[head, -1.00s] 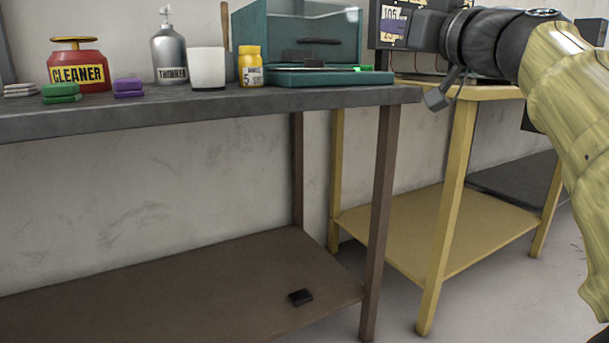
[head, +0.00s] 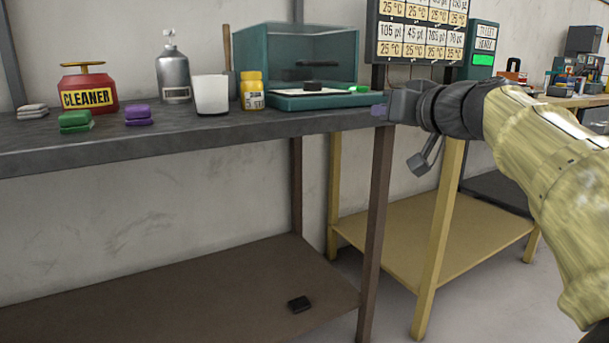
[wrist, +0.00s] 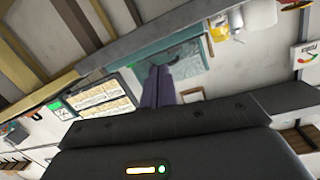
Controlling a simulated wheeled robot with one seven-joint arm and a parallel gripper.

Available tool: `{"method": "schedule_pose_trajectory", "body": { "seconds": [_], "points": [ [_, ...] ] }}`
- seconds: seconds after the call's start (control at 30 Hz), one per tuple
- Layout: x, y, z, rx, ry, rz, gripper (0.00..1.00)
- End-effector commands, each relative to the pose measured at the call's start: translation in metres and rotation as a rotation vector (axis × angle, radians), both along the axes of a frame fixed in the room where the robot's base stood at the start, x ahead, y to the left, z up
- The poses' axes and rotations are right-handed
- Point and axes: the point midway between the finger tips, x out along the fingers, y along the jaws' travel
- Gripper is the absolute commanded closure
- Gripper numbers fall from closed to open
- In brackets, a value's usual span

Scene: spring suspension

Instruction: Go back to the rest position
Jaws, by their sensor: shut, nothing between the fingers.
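My gripper (head: 379,111) is at the right end of the grey bench, in front of the bench's right corner in the head view. In the wrist view its purple fingers (wrist: 158,88) are together with nothing between them. My arm, in a yellow sleeve, reaches in from the right of the head view.
The grey bench (head: 200,128) holds a red cleaner can (head: 88,92), a thinner bottle (head: 172,70), a white cup (head: 211,94), a yellow jar (head: 252,92) and a teal clear-fronted case (head: 300,100). A yellow table (head: 440,215) stands to the right. A small black block (head: 299,304) lies on the lower shelf.

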Motion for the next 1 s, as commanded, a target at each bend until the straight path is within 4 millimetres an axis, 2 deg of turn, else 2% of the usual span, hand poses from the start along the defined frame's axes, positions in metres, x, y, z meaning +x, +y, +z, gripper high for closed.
{"method": "schedule_pose_trajectory", "body": {
  "seconds": [0.07, 0.23, 0.47, 0.7, 1.0],
  "points": [
    [0.004, -0.003, -0.011, 0.001, 0.089, -0.022, 1.0],
    [0.003, -0.006, -0.063, -0.014, 0.316, -0.083, 1.0],
    [-0.026, -0.005, -0.13, -0.072, 0.594, -0.153, 1.0],
    [-0.08, -0.005, -0.18, -0.174, 0.831, -0.21, 1.0],
    [-0.163, -0.008, -0.213, -0.322, 1.04, -0.237, 1.0]
  ]
}}
